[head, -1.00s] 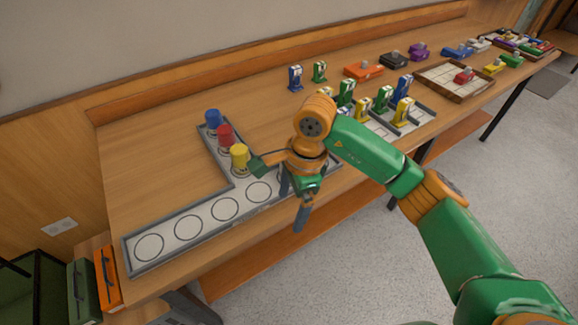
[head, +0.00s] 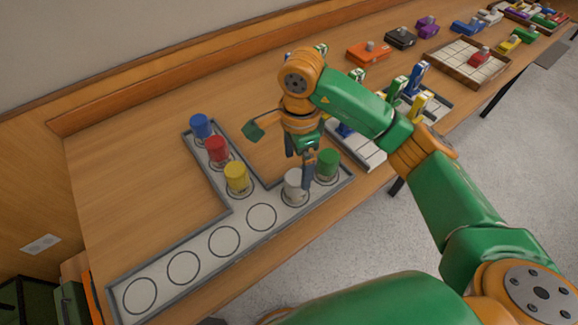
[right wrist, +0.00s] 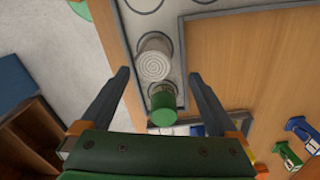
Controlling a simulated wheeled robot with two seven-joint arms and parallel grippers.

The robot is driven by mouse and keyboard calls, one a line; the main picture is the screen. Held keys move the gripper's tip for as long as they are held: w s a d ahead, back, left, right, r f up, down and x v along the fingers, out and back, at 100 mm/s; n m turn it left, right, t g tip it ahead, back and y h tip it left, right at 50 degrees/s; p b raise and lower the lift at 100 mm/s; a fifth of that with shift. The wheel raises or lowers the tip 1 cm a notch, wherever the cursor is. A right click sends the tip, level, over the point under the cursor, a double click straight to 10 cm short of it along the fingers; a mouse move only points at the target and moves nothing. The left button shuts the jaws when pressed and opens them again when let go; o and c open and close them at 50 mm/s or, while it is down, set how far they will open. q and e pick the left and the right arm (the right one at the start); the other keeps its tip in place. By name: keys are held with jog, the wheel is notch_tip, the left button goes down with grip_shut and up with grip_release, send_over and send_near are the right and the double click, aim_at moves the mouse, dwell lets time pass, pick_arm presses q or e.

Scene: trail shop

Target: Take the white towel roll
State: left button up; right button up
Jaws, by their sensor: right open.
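The white towel roll (head: 295,186) stands upright on a ringed spot of the grey L-shaped tray (head: 151,266). It also shows in the right wrist view (right wrist: 154,58), its spiral top facing the camera. A green roll (head: 326,164) stands right beside it at the tray's end. My right gripper (head: 281,150) is open and empty. In the head view its fingers are behind and above the white and green rolls. In the right wrist view both rolls appear between the spread fingers (right wrist: 158,75), with no visible contact. My left gripper is out of view.
Blue (head: 201,126), red (head: 217,150) and yellow (head: 236,178) rolls stand in the tray's other branch. Several ringed spots at its near left are empty. Small upright pieces (head: 415,80) stand on a board to the right. The table's left part is clear.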

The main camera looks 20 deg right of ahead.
aim_at(296, 178)
jog(key=shift+f, duration=0.45)
jog(key=f, duration=0.1)
jog(key=s+f+p, duration=0.1)
jog(key=f, duration=0.1)
jog(key=f+p, duration=0.1)
jog(key=f, duration=0.1)
jog(key=shift+s+a+f, duration=0.1)
jog(key=shift+s+a, duration=0.05)
jog(key=shift+a, duration=0.2)
jog(key=shift+w+f, duration=0.2)
jog(key=shift+f, duration=0.15)
grip_shut()
